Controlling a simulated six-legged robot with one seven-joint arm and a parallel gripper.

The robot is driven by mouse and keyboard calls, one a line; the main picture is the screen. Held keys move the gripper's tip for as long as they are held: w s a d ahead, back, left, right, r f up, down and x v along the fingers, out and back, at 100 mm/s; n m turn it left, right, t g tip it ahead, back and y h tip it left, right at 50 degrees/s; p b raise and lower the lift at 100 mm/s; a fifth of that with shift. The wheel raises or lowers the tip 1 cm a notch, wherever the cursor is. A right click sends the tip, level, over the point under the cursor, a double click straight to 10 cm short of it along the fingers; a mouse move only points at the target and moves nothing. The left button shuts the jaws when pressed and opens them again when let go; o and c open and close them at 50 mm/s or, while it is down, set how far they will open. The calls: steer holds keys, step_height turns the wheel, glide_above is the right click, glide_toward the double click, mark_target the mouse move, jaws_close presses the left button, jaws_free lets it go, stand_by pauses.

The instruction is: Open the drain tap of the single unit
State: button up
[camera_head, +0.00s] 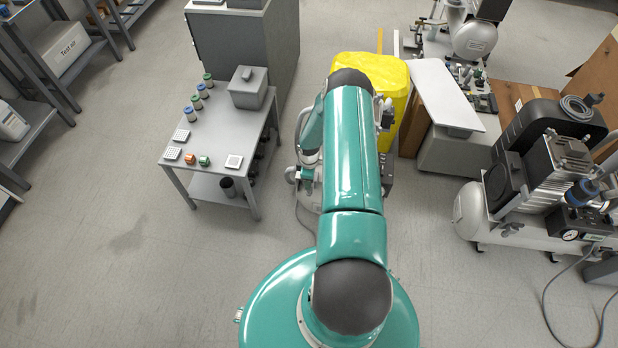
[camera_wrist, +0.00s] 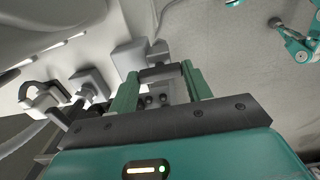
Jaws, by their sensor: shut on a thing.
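In the wrist view, the two green fingers of my gripper (camera_wrist: 160,69) are closed on a small dark bar-shaped piece, which looks like the handle of the drain tap (camera_wrist: 158,75). Pale grey fittings of the unit (camera_wrist: 130,56) are close around the fingertips. Whether the tap is open or shut cannot be told. In the head view, my teal arm covers most of the unit in front of me. Only its pale piping (camera_head: 304,190) on the left and a dark box (camera_head: 388,170) on the right show beside the arm.
A grey table (camera_head: 212,135) with jars and a box stands left of my arm. A yellow-covered thing (camera_head: 392,82) is just behind the arm. Another compressor (camera_head: 545,190) stands to the right, with a hose on the floor. The floor at left front is clear.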

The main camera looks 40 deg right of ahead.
steer(key=o, duration=1)
step_height(320, 180, up, 14)
steer(key=shift+f, duration=0.1)
